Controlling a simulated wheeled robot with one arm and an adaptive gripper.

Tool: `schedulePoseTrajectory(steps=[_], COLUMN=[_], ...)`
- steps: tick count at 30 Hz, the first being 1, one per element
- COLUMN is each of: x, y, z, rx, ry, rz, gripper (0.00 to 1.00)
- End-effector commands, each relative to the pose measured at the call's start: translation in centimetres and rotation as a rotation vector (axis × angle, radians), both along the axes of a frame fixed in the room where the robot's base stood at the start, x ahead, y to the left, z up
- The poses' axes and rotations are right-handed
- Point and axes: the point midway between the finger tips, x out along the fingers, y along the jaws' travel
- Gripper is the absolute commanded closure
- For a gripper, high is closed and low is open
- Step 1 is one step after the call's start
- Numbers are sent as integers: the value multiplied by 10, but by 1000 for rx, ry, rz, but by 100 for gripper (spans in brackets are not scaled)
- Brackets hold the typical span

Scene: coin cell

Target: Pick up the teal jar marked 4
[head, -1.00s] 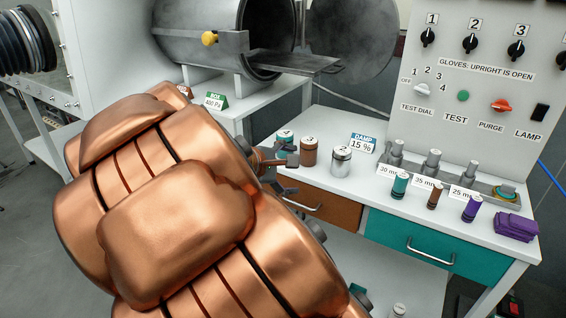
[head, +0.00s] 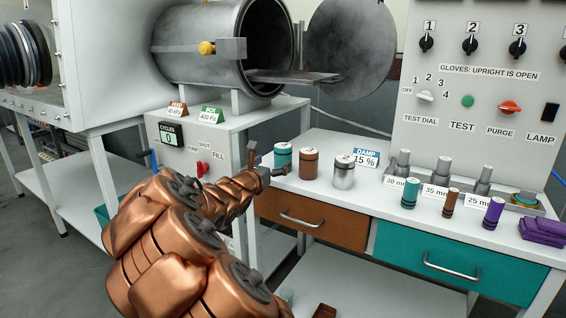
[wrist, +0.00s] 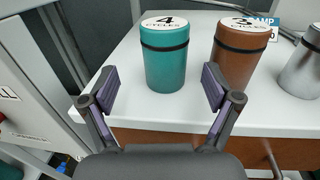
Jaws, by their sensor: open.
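The teal jar marked 4 (wrist: 165,64) stands upright on the white bench, with a white lid reading "4 CYCLES" and a dark band below it. It also shows in the head view (head: 282,156), at the left end of a row of jars. My gripper (wrist: 160,88) is open and empty. Its two fingers are spread, one to each side of the jar in the wrist view, with the jar ahead between them. In the head view my gripper (head: 266,170) is just left of the jar, and I cannot tell whether it touches.
A brown jar marked 3 (head: 309,163) stands close to the right of the teal jar, then a silver jar (head: 344,172). A grey control cabinet (head: 200,150) is to the left. A brown drawer (head: 311,214) lies below the bench edge.

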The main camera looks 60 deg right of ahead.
Motion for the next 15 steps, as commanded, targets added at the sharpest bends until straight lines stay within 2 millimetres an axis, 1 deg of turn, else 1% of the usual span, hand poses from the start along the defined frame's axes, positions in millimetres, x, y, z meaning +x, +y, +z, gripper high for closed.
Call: schedulePoseTrajectory(steps=[1, 5, 11, 15], x=[0, 0, -1, 2], y=[-5, -14, -40, -55], z=[-1, -2, -8, -7], rx=[0, 1, 3, 3], ry=[-1, -1, -2, -2], rz=[-2, -3, -4, -2], gripper=[12, 12, 12, 12])
